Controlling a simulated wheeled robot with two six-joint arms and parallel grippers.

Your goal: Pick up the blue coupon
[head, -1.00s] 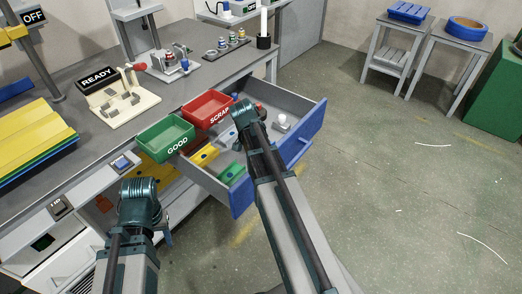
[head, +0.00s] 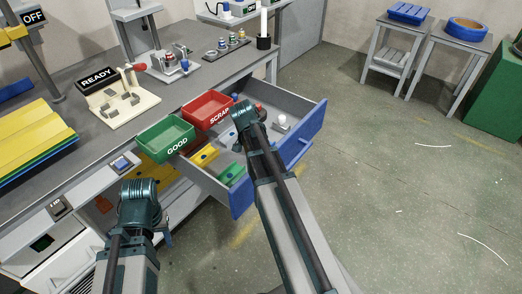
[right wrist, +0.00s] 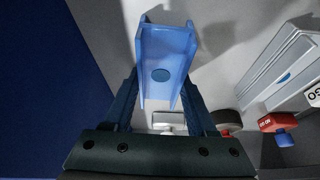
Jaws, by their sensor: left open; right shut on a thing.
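The blue coupon (right wrist: 165,65) is a light blue channel-shaped piece with a dark oval spot. In the right wrist view it sits between the fingertips of my right gripper (right wrist: 163,95), which is shut on it. In the head view my right arm reaches over the open drawer (head: 312,120), and its wrist hides the fingertips. My left gripper (head: 167,239) is open and empty in front of the bench, to the left of the drawer. Its fingers are mostly hidden behind its wrist.
The drawer also holds a yellow piece (head: 206,157), a green piece (head: 231,174) and a white knobbed thing (head: 281,123). A green GOOD bin (head: 166,136) and a red SCRAP bin (head: 208,109) stand beside it.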

